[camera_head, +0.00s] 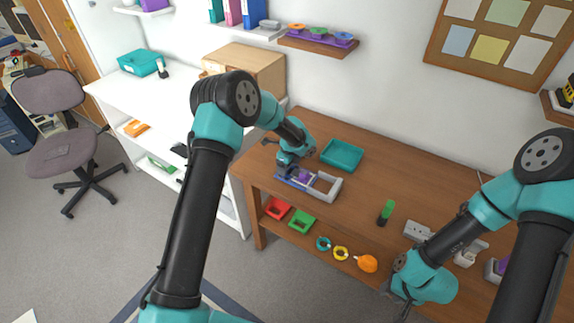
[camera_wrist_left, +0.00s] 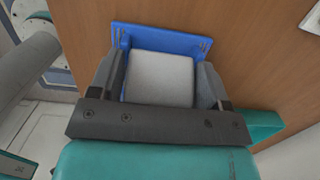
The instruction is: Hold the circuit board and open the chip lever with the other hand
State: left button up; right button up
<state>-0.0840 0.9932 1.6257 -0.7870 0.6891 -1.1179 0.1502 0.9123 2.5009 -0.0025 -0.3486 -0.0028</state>
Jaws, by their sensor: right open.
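A blue plate-like part with a pale grey block (camera_wrist_left: 160,78) on it, perhaps the circuit board, is in the left wrist view; its blue edge (camera_wrist_left: 165,37) shows beyond the block. My left gripper (camera_wrist_left: 160,88) has one dark finger on each side of the block; whether they press on it is not clear. In the head view my left gripper (camera_head: 291,167) is low over a blue and purple part beside a grey frame (camera_head: 331,187) on the table. My right gripper (camera_head: 400,297) is at the table's front right, open, with its fingers mostly hidden. I cannot make out the chip lever.
A teal tray (camera_head: 342,154) sits behind the grey frame on the wooden table (camera_head: 395,175). A green and black item (camera_head: 386,211), a white power strip (camera_head: 417,232) and a small pale box (camera_head: 470,252) lie to the right. Bins and rings (camera_head: 340,253) are on the lower shelf.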

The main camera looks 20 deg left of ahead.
pick_arm(q)
jog(key=c, duration=0.5)
jog(key=o, duration=0.9)
jog(key=shift+o, duration=0.2)
jog(key=shift+r, duration=0.15)
jog(key=shift+s+d+r, duration=0.1)
jog(key=shift+d+r, duration=0.05)
jog(key=shift+r, duration=1.15)
jog(key=shift+d+r, duration=0.2)
jog(key=shift+r, duration=1.05)
jog(key=shift+s+d+r, duration=0.1)
jog(key=shift+d+r, duration=0.05)
jog(key=shift+r, duration=1.15)
jog(key=shift+r, duration=2)
